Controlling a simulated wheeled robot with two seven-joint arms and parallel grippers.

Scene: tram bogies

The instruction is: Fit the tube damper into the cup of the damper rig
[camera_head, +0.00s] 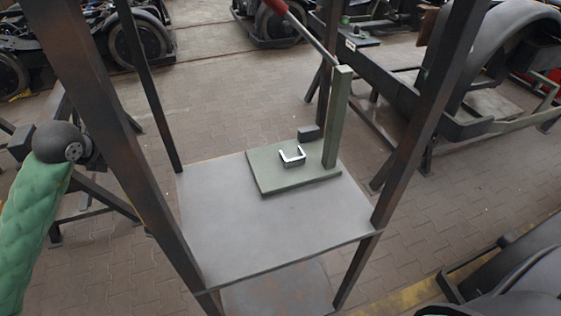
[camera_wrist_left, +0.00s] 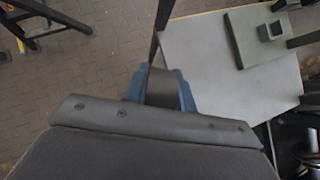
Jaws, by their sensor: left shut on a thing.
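The damper rig stands on a grey table in the head view, with a green base plate (camera_head: 270,178) and a green upright post (camera_head: 337,115). Its cup (camera_head: 292,157), a small bright square holder open at the top, sits on the plate. The cup also shows at the top right of the left wrist view (camera_wrist_left: 270,31). My right gripper is not in view.
The grey table (camera_head: 235,235) has clear room in front of the rig. Dark frame posts (camera_head: 120,130) rise around it, one between my left arm and the table. A red-ended rod (camera_head: 310,38) slants by the post top. Bogies stand behind.

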